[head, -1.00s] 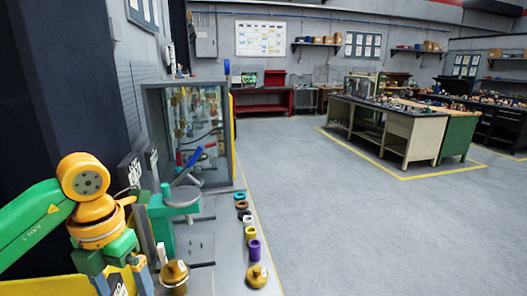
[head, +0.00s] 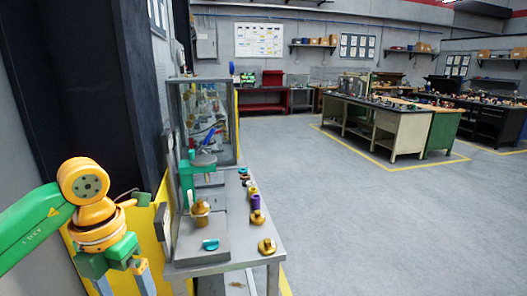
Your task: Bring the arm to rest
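My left arm comes in from the left, a green link with orange joints. My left gripper (head: 122,286) hangs at the bottom left, pointing down, in front of the bench's left end. Its two grey fingers stand apart with nothing seen between them; the tips are cut off by the frame edge. A gold valve body (head: 201,215) stands upright on the grey bench (head: 240,257), to the right of and apart from the gripper. A teal handle (head: 210,244) lies on the bench in front of it. My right gripper is not in view.
A green stand (head: 187,182) is behind the valve. Several rings and gold fittings, one nearest the front corner (head: 267,246), line the bench's right side. A glass-fronted cabinet (head: 205,110) stands behind. A yellow panel (head: 163,225) is beside my arm. Open floor (head: 370,230) lies right.

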